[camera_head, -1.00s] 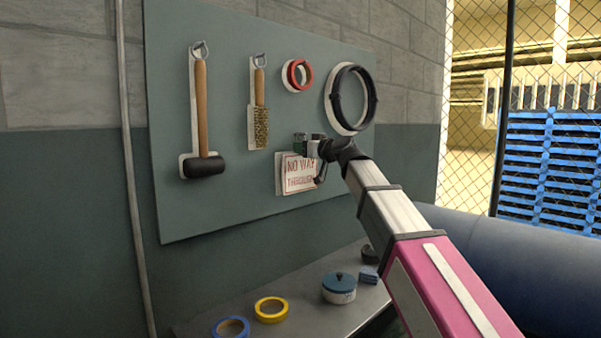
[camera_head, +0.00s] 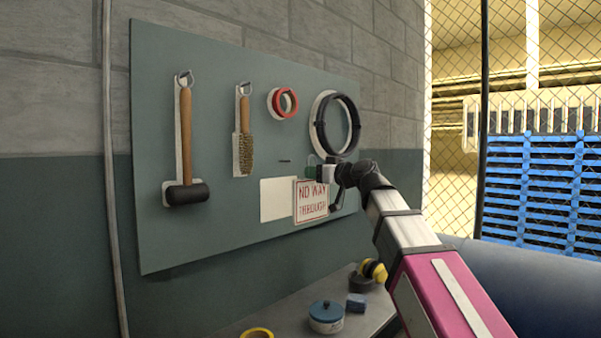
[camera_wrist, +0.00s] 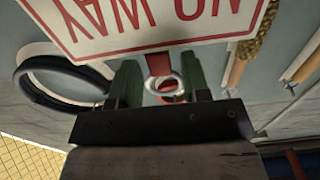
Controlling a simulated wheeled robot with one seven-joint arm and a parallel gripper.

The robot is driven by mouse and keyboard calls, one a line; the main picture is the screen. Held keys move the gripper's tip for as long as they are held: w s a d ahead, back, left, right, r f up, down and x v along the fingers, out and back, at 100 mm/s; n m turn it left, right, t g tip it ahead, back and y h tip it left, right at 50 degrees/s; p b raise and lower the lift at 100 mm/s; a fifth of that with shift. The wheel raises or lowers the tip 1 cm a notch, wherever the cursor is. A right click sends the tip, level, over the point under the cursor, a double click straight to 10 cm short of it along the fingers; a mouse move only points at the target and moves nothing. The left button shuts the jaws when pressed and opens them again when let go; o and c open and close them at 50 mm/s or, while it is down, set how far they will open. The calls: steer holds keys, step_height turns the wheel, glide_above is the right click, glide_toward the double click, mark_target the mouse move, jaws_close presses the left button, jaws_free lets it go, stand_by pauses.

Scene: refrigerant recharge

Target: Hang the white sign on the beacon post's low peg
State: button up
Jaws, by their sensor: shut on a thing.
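The white sign (camera_head: 311,201) with red "NO WAY THROUGH" lettering hangs from my gripper (camera_head: 318,170) in the head view, in front of the tool board. My gripper is shut on the sign's top edge or tab. In the wrist view the sign (camera_wrist: 150,25) appears upside down at the top, with a red tab and a pale ring between the green fingers of my gripper (camera_wrist: 155,85). A bare white outline (camera_head: 277,203) shows on the board to the left of the sign, with a small dark peg (camera_head: 285,161) above it. The beacon post is not in view.
The board (camera_head: 220,230) also holds a mallet (camera_head: 186,150), a brush (camera_head: 245,140), red tape (camera_head: 283,102) and a black ring (camera_head: 335,122). Below, a bench (camera_head: 285,325) carries a blue-lidded tin (camera_head: 326,316) and yellow tape (camera_head: 257,333). A chain-link fence and blue pallets (camera_head: 545,185) stand at right.

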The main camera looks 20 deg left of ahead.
steer(key=r+v, duration=0.1)
steer(key=v, duration=0.5)
steer(key=shift+r, duration=0.25)
steer(key=shift+s+d, duration=0.1)
steer(key=shift+d, duration=0.1)
steer(key=v, duration=0.8)
steer(key=shift+s+d, duration=0.2)
steer(key=shift+d, duration=0.1)
stand_by(1.0)
steer(key=shift+w, duration=0.1)
stand_by(1.2)
